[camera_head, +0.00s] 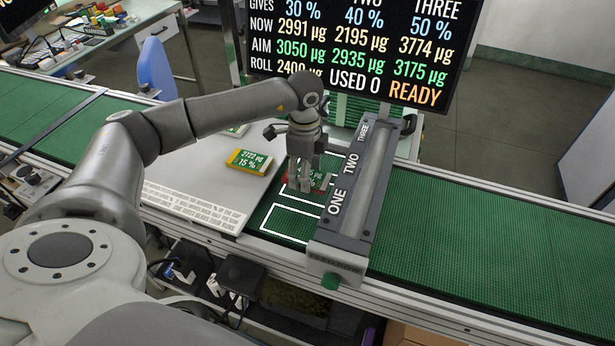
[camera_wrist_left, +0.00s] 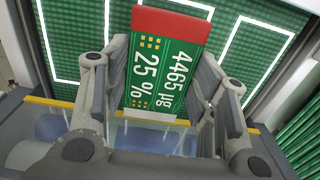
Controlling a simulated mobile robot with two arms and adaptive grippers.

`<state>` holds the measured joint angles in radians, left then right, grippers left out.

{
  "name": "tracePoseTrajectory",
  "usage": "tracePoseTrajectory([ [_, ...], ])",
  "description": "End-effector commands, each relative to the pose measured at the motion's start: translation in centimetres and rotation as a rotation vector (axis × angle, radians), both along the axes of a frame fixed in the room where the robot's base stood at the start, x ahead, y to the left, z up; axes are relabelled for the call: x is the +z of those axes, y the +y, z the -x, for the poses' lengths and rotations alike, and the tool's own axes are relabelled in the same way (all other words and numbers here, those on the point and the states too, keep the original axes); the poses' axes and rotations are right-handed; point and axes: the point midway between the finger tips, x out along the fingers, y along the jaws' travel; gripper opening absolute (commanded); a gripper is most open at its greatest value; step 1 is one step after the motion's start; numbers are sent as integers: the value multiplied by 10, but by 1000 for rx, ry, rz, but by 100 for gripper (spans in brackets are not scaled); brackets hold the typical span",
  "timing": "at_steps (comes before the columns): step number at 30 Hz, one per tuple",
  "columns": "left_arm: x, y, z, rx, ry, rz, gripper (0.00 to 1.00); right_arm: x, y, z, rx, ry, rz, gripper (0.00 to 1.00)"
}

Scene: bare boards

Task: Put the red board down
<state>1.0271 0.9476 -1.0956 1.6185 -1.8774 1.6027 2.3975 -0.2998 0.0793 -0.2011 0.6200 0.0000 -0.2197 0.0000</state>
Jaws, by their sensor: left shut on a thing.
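The red board (camera_head: 318,181) is a green board with a red end, partly hidden by my gripper in the head view. In the left wrist view the red board (camera_wrist_left: 165,65) reads 4465 µg and 25 %. My left gripper (camera_head: 304,180) is shut on it, with one finger on each side in the left wrist view (camera_wrist_left: 160,90). The board is over the green belt with white outlined slots (camera_head: 288,222), beside the grey bar marked ONE, TWO, THREE (camera_head: 362,190). I cannot tell whether it touches the belt. My right gripper is not in view.
A yellow-edged board (camera_head: 250,161) reading 3722 µg, 15 % lies on the grey plate (camera_head: 205,180) left of the slots. Another board shows partly behind my arm (camera_head: 238,130). A screen (camera_head: 355,50) with READY stands behind. The belt at right (camera_head: 480,245) is clear.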

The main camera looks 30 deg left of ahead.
Motion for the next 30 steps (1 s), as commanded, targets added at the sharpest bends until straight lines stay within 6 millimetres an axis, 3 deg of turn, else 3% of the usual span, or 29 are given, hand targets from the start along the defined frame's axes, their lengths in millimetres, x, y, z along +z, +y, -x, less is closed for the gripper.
tracePoseTrajectory([
  [12,-39,-2,-8,1,1,0,28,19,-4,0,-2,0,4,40],
  [23,-45,-2,-8,0,0,0,28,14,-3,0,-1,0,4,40],
  [24,-44,-2,-8,1,0,0,56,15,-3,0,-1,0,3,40],
  [28,-44,-2,-8,0,0,0,72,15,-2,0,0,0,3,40],
  [30,-44,-2,-8,1,0,0,75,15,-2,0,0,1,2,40],
])
